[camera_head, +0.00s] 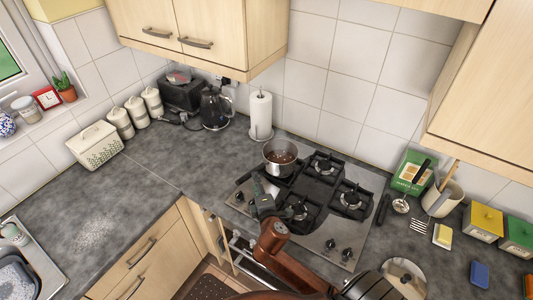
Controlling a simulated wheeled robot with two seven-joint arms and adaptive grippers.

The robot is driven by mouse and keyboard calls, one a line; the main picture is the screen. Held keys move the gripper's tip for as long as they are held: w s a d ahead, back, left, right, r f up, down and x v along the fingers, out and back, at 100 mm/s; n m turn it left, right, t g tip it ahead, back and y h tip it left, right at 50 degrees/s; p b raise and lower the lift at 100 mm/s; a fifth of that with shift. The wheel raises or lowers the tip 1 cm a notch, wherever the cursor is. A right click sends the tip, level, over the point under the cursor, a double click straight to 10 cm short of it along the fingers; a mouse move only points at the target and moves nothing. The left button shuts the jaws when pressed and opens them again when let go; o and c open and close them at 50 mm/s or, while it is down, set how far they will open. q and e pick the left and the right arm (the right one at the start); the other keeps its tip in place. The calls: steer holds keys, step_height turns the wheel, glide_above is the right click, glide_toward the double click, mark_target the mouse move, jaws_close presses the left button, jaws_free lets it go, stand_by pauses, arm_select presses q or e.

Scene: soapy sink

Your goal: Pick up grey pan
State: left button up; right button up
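A grey pan (270,164) with brown contents stands upright on the back-left burner of the gas hob (331,240). My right gripper (262,186) is over the left part of the hob, just in front of the pan. Its fingers are small and dark here, and I cannot tell whether they are open or shut. The pan's handle is not clearly visible; the gripper may cover it. My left gripper is not in view.
A utensil pot (441,199), yellow and green boxes and loose utensils lie to the right. The counter left of the hob is mostly clear. A sink (42,265) is at lower left.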

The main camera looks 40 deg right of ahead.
mark_target(252, 171)
steer(key=x, duration=0.7)
steer(key=shift+w+a+f, duration=0.1)
steer(key=shift+w+f, duration=0.05)
steer(key=shift+w, duration=0.25)
steer(key=c, duration=0.6)
jaws_close()
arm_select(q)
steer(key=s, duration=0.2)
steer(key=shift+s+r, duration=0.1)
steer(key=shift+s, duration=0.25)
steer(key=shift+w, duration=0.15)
